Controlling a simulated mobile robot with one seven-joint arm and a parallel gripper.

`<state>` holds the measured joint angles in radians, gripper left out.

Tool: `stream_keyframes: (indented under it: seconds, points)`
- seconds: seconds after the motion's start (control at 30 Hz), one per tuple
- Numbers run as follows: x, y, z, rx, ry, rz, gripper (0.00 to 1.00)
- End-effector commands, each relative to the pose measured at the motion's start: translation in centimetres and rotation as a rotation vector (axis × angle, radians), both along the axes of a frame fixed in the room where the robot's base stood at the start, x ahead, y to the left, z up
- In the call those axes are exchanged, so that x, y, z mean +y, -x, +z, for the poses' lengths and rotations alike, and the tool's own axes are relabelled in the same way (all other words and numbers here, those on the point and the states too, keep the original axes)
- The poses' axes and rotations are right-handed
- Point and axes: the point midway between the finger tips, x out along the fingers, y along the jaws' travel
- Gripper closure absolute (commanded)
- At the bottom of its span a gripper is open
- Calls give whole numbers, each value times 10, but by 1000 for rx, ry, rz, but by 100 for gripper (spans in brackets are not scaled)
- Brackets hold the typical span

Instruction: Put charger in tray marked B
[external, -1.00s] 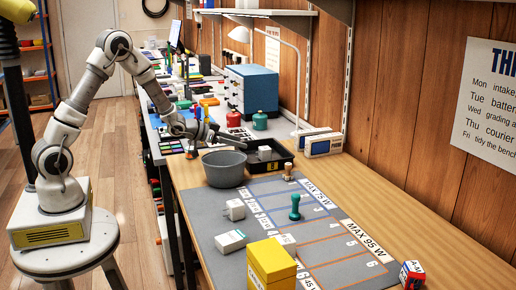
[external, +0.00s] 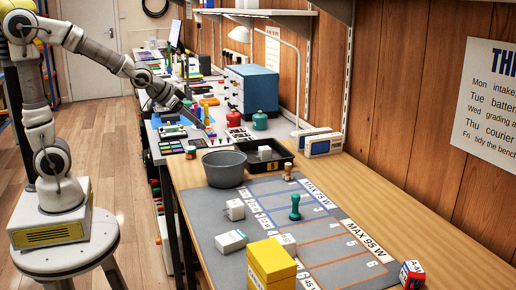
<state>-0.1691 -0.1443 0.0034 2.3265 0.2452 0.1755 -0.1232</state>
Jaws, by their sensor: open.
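Several white charger-like blocks are in view. One white charger (external: 265,153) sits inside the black tray (external: 284,170) at the back of the near bench. Another white charger (external: 235,209) and a white block (external: 230,241) rest on the grey mat, and a smaller one (external: 284,240) is partly behind the yellow box. I cannot read a letter B on the tray. My gripper (external: 203,124) is open and holds nothing that I can see. It is above the far bench, left of the tray and apart from it; its fingers are small and dark.
A grey bucket (external: 224,170) stands just left of the tray. The grey mat (external: 208,222) has marked lanes, a green stamp-like piece (external: 295,208) and a yellow box (external: 270,265). Blue-white devices (external: 322,145) and a lamp stand behind. The bench's right side is mostly clear.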

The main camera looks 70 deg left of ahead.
Motion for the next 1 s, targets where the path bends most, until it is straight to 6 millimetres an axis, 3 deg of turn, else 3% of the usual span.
stream_keyframes:
  seconds: [0.03,0.1,0.3,0.5,0.67,1.0]
  points:
    - [-8,19,24,-16,2,2,21]
    - [-20,46,29,27,18,-1,21]
    - [-55,127,34,154,73,-36,21]
    - [-78,186,29,249,116,-83,21]
    - [-85,204,26,282,130,-102,21]
    - [-85,205,27,285,130,-102,21]
